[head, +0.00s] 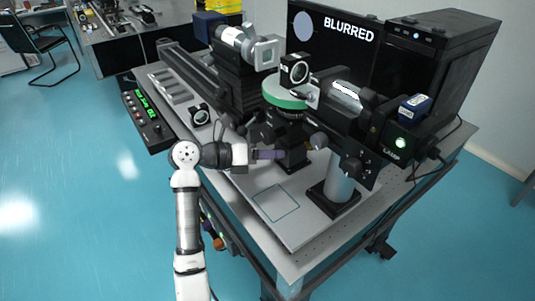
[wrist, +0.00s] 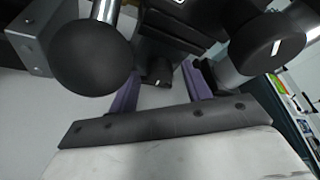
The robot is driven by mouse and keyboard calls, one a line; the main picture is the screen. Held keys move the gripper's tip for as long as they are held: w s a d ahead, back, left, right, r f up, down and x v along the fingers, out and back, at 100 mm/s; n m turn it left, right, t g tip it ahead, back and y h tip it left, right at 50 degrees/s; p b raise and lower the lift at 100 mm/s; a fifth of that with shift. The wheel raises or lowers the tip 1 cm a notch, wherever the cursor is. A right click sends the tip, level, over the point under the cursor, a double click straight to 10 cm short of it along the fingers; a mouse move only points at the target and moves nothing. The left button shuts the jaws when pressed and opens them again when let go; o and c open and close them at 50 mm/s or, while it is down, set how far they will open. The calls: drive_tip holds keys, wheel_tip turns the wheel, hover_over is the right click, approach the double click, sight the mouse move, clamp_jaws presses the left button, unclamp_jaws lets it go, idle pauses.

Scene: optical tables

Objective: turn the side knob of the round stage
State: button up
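The round stage (head: 284,94) is a disc with a green rim on the optical table, with a small black-framed optic standing on it. My gripper (head: 278,155) is low in front of the stage, its purple fingers pointing right. In the wrist view my gripper (wrist: 160,80) has its two fingers apart, with nothing held between them. A small dark knob (wrist: 160,70) shows between and beyond the fingertips. A large black knob (wrist: 90,57) is near at left, and another knob with a white mark (wrist: 255,43) is at right. I cannot tell which is the stage's side knob.
A lamp housing (head: 400,143) and a thick post (head: 340,183) stand right of the stage. A screen reading BLURRED (head: 335,40) is behind. A control box with green digits (head: 145,115) is at left. The front of the baseplate (head: 300,225) is clear.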

drive_tip(key=c, duration=0.9)
drive_tip(key=shift+o, duration=0.2)
drive_tip(key=shift+f+b, duration=0.1)
drive_tip(key=shift+b, duration=0.3)
drive_tip(key=shift+f+b, duration=0.1)
drive_tip(key=shift+b, duration=0.35)
drive_tip(key=shift+b, duration=0.55)
drive_tip(key=shift+r, duration=0.25)
drive_tip(key=o, duration=1)
drive_tip(key=shift+c, duration=0.2)
drive_tip(key=shift+a, duration=0.1)
